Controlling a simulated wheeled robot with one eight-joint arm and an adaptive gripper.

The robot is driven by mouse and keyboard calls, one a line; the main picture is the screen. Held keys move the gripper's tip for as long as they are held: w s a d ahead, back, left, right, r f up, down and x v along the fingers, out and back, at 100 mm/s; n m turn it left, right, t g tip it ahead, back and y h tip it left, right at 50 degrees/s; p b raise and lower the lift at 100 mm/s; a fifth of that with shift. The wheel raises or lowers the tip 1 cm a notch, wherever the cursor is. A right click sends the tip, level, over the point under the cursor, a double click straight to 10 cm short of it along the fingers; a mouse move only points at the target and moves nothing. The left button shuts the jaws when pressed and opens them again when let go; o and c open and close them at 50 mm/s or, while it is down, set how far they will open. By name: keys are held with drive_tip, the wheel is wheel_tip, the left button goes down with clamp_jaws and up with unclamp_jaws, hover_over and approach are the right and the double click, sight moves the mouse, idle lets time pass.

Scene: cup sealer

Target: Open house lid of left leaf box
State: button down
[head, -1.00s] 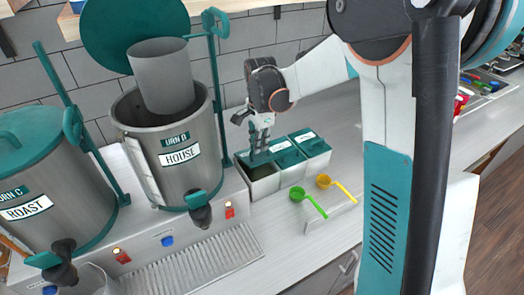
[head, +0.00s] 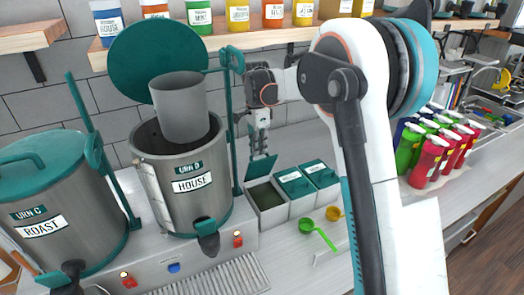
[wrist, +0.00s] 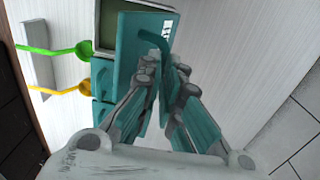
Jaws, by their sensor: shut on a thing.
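The left leaf box (head: 271,218) is pale, with its top open and a dark greenish inside. Its teal lid (head: 262,168) is tilted up above the back of the box. My gripper (head: 260,149) is shut on this lid from above. In the wrist view, the lid (wrist: 135,60) lies against my gripper's fingers (wrist: 166,72), which are around its teal handle. The open box (wrist: 106,25) shows beside the lid there. I cannot tell whether the lid still touches the box rim.
Two leaf boxes with shut teal lids (head: 295,184) stand to the right. A green scoop (head: 318,233) and a yellow scoop (head: 334,213) lie in front. The House urn (head: 190,190) stands close on the left. Colored bottles (head: 432,150) stand farther right.

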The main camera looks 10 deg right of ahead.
drive_tip(key=shift+w+a+f, duration=0.2)
drive_tip(key=shift+w+f, duration=0.2)
drive_tip(key=shift+f, duration=0.25)
drive_tip(key=c, duration=2)
unclamp_jaws()
drive_tip(key=o, duration=0.3)
drive_tip(key=shift+w+f, duration=0.15)
drive_tip(key=shift+w, duration=0.05)
drive_tip(key=shift+w+a, duration=0.1)
drive_tip(key=shift+w, duration=0.2)
drive_tip(key=shift+s, duration=0.15)
